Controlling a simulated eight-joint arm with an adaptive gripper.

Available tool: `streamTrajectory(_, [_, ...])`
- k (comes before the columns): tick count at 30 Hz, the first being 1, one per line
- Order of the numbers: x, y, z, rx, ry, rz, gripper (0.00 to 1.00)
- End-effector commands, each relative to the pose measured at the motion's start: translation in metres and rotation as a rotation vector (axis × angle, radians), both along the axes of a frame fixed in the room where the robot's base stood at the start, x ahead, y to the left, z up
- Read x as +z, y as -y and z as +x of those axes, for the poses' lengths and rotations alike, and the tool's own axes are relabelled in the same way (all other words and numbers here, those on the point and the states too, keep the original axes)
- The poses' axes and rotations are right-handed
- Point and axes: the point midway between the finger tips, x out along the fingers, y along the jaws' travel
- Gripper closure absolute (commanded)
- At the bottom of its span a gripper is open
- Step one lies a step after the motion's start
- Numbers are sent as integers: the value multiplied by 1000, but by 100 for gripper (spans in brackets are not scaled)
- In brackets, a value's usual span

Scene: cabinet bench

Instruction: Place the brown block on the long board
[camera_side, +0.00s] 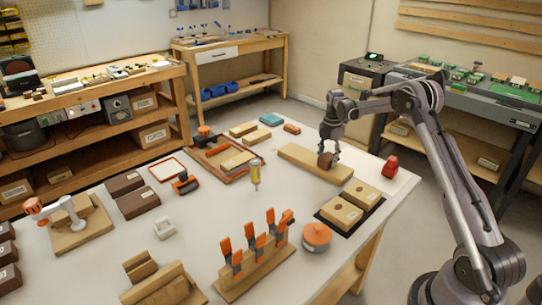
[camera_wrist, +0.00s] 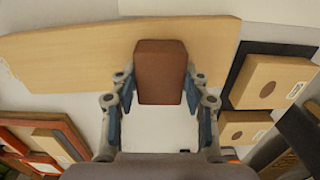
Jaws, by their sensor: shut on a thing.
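The brown block (camera_side: 325,161) is between the fingers of my gripper (camera_side: 329,147), over the right part of the long board (camera_side: 295,154) in the side view. In the wrist view my gripper (camera_wrist: 160,95) is shut on the brown block (camera_wrist: 161,70), with one finger on each side. The pale wooden long board (camera_wrist: 70,52) lies behind and under the block there. I cannot tell whether the block touches the board. The block's underside is hidden.
Light boxes with dark round spots (camera_side: 338,213) sit on a black mat in front of the board. A red object (camera_side: 390,167) stands to its right. A wooden frame (camera_side: 213,152) lies to its left. An orange-lidded round container (camera_side: 316,237) is nearer the camera.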

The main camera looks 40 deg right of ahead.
Motion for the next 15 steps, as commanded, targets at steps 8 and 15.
streamTrajectory(8, [-3,0,0,0,0,0,88])
streamTrajectory(15, [-2,0,0,0,0,0,31])
